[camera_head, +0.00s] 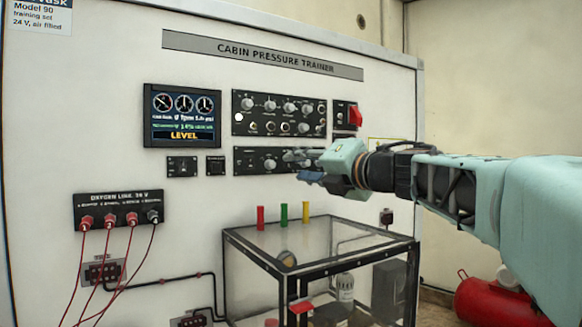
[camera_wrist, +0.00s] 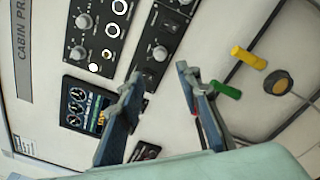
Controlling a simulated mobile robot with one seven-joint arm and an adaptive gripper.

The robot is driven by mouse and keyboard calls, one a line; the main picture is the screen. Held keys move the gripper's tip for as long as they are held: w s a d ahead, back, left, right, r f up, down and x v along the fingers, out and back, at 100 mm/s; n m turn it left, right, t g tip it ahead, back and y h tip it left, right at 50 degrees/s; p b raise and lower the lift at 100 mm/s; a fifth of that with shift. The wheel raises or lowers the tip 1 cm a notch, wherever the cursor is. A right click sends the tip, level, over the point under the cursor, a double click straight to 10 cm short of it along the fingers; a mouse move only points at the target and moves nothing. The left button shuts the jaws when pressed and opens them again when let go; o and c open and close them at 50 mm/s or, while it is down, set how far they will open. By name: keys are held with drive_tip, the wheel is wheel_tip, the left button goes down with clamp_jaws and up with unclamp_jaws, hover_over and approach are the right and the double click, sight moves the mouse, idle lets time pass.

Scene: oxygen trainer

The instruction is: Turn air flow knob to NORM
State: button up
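The labels are too small to read, so I cannot tell which knob is the air flow knob or where NORM lies. The upper black panel (camera_head: 240,126) carries several grey knobs; it also shows in the wrist view (camera_wrist: 98,42). The lower black panel (camera_head: 243,152) has a grey knob (camera_head: 270,163) at its left part, seen also in the wrist view (camera_wrist: 160,53). My gripper (camera_head: 297,166) is in front of the lower panel's right part and hides it. In the wrist view my gripper (camera_wrist: 160,75) has its fingers apart, with nothing between them.
A display (camera_head: 182,117) reading LEVEL is left of the panels. A red switch (camera_head: 355,116) is at the right. Red, green (camera_head: 283,216) and yellow (camera_head: 306,211) pieces stand out below, above a clear-sided case (camera_head: 320,265). Red leads hang from the oxygen sockets (camera_head: 118,208).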

sight(273, 165)
drive_tip(key=p+x, duration=0.1)
drive_tip(key=x, duration=0.8)
drive_tip(key=shift+w+a, duration=0.2)
drive_tip(key=shift+w, duration=0.15)
drive_tip(key=shift+c, duration=0.7)
clamp_jaws()
